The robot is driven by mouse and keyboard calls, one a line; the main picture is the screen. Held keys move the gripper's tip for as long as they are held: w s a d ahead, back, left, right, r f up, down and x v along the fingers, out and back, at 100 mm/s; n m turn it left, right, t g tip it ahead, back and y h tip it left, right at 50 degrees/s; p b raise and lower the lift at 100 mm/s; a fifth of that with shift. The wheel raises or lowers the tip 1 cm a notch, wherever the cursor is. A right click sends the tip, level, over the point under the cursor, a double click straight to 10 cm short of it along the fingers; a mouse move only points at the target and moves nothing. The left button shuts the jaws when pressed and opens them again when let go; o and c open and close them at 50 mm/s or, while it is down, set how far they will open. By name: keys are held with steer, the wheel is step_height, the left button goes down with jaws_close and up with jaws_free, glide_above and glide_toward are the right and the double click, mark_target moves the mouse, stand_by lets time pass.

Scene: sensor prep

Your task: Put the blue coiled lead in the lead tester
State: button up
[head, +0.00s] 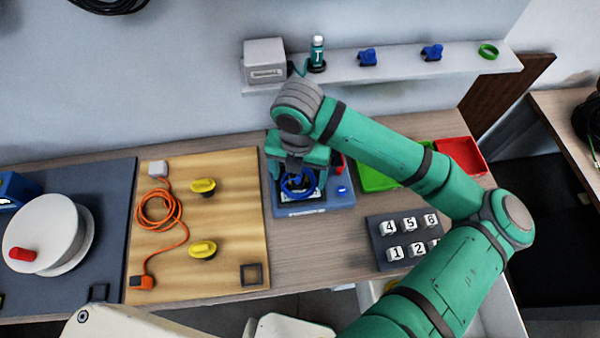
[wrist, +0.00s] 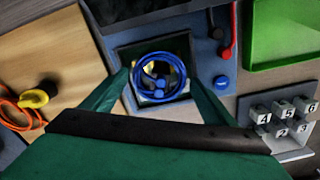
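The blue coiled lead (head: 298,196) is at the square recess of the blue-grey lead tester (head: 325,207). In the wrist view the lead (wrist: 137,78) shows as a round coil with its plugs inside the loop, over the dark-framed recess of the tester (wrist: 226,60). I cannot tell whether it touches the recess floor. My gripper (head: 298,176) is directly above the tester. In the wrist view its fingers (wrist: 160,75) stand wide apart, one on each side of the coil, with gaps visible. The tester has a blue button (wrist: 221,82) and a red lever (wrist: 228,40).
Left of the tester is a wooden board (head: 225,230) with an orange coiled lead (head: 158,222) and yellow knobs. To the right are a green tray (head: 370,180), a red tray (head: 462,155) and a block of numbered cubes (head: 405,240). A wall shelf (head: 390,72) is behind.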

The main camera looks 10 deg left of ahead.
steer(key=shift+o, duration=1.2)
steer(key=shift+w, duration=0.1)
step_height(320, 180, up, 12)
steer(key=shift+r, duration=0.2)
steer(key=shift+w, duration=0.1)
